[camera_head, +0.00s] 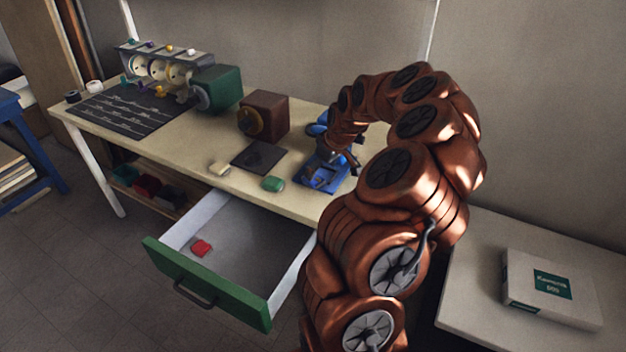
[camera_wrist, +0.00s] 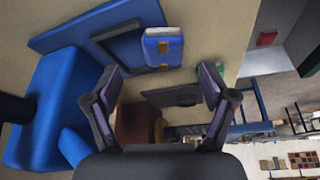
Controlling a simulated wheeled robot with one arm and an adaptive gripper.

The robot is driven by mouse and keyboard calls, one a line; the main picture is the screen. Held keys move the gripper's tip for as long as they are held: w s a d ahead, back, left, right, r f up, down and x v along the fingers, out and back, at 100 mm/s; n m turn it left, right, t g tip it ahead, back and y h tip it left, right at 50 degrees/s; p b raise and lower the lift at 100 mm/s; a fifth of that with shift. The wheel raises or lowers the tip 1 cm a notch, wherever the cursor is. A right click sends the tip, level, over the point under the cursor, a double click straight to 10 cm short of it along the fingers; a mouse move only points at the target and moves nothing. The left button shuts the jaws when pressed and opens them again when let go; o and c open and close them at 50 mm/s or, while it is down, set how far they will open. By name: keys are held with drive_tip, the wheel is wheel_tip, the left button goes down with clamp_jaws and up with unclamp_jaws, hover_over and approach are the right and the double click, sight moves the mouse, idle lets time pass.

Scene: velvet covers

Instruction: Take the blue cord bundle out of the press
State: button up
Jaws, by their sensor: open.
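The blue press stands on the worktable, partly hidden by my arm in the head view; its flat base (camera_head: 322,174) shows. In the wrist view its blue body (camera_wrist: 42,105) is at left and its base plate with a dark frame runs along the top. The blue cord bundle (camera_wrist: 162,45), a small blue block with tan bands, shows at the plate's right end; I cannot tell whether it touches the plate. My gripper (camera_wrist: 162,80) is open, its fingers apart below the bundle in the picture, with nothing between them. In the head view my gripper (camera_head: 350,152) is close above the press.
The drawer (camera_head: 205,278) is open with a red block (camera_head: 201,248) inside. A green piece (camera_head: 272,184) and a pale piece (camera_head: 219,168) lie near the table's front edge. A dark mat (camera_head: 259,157) and a brown box (camera_head: 264,114) stand left of the press.

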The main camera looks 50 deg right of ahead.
sight(318, 181)
drive_tip(key=shift+w+a+f+p, duration=0.15)
drive_tip(key=shift+w+f+p, duration=0.2)
drive_tip(key=shift+f+p, duration=0.1)
drive_tip(key=shift+p+x, duration=0.55)
drive_tip(key=shift+x, duration=1.35)
drive_tip(key=shift+a, duration=0.1)
drive_tip(key=c, duration=1.1)
drive_tip(key=shift+r, duration=0.1)
